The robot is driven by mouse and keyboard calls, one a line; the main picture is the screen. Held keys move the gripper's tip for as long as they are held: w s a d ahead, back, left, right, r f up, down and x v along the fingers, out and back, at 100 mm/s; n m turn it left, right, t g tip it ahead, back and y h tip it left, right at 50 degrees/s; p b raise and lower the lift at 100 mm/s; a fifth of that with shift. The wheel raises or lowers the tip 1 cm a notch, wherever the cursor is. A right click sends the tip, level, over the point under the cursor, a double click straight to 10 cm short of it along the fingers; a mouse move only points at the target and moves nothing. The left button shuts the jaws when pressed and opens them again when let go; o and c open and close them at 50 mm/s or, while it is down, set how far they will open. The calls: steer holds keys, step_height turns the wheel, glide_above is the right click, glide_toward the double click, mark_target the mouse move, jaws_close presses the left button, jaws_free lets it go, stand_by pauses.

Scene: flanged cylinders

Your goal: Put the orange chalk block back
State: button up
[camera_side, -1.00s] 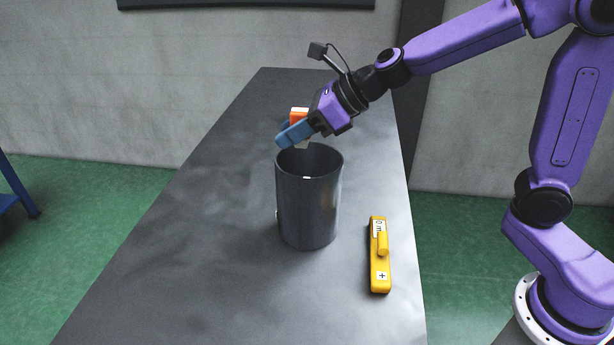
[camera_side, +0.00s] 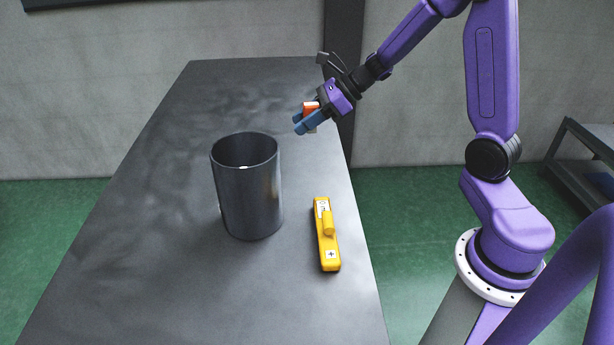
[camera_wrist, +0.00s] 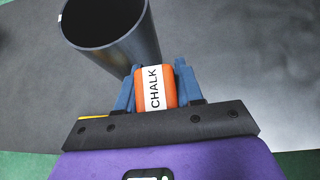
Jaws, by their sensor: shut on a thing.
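The orange chalk block (camera_side: 311,107) is held between the blue fingers of my gripper (camera_side: 304,123), above the table's far right part in the side view. In the wrist view the chalk block (camera_wrist: 143,92) shows a white label reading CHALK, with a finger on each side. My gripper (camera_wrist: 155,68) is shut on it. In the side view the block looks clear of the tabletop, and the fingers partly hide it.
A tall dark grey open cylinder (camera_side: 248,200) stands upright on the grey table (camera_side: 150,270), left of and nearer than my gripper. A yellow tool (camera_side: 328,238) with white labels lies right of it. The table's left side and far part are clear.

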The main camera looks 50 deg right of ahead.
steer(key=s+d+f+n+g+y, duration=0.2)
steer(key=s+d+f+n+g, duration=0.15)
steer(key=s+f, duration=0.4)
steer(key=shift+t, duration=0.25)
steer(key=w+f, duration=0.2)
steer(key=w, duration=0.1)
steer(key=w+f, duration=0.2)
steer(key=w, duration=0.2)
steer(key=w+f, duration=0.3)
steer(key=w, duration=0.1)
steer(key=shift+w+d, duration=0.2)
steer(key=shift+w, duration=0.05)
steer(key=shift+w+f, duration=0.2)
steer(key=shift+f, duration=0.1)
steer(key=shift+w+f, duration=0.1)
steer(key=shift+f, duration=1.5)
steer(key=shift+f, duration=0.1)
steer(key=o, duration=1.1)
